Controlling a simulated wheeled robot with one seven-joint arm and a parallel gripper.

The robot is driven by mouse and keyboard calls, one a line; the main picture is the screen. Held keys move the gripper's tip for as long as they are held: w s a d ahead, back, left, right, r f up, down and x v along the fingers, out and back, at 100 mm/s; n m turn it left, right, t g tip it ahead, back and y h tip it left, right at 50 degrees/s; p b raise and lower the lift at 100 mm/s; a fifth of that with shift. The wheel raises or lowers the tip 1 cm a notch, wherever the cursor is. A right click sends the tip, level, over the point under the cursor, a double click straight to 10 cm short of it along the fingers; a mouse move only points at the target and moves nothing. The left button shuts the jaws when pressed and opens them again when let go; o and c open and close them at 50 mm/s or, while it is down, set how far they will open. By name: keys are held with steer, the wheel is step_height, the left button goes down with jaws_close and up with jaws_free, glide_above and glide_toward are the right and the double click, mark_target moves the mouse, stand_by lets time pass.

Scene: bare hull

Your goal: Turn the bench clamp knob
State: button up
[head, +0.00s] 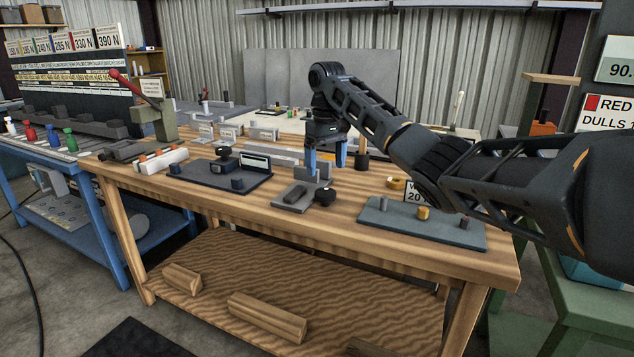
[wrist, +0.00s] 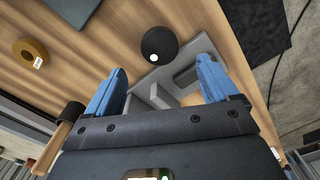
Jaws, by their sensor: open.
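A grey bench clamp (head: 291,199) sits on the wooden bench near its front edge. Its round black knob (head: 325,196) is at its right side. In the wrist view the knob (wrist: 158,43), with a white dot on its rim, lies just beyond the fingertips, and the grey clamp body (wrist: 188,68) is partly hidden by the right finger. My gripper (head: 326,170) has two blue fingers pointing down, apart and empty, above and slightly behind the clamp. It also shows in the wrist view (wrist: 162,70). No contact with the knob shows.
A dark plate with a black knob (head: 223,152) lies left of the clamp. Bare wood lies between clamp and teal plate.

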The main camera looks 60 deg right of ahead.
mark_target(326, 191)
steer(key=shift+d+f, duration=0.1)
steer(key=shift+f, duration=3.7)
steer(key=c, duration=1.1)
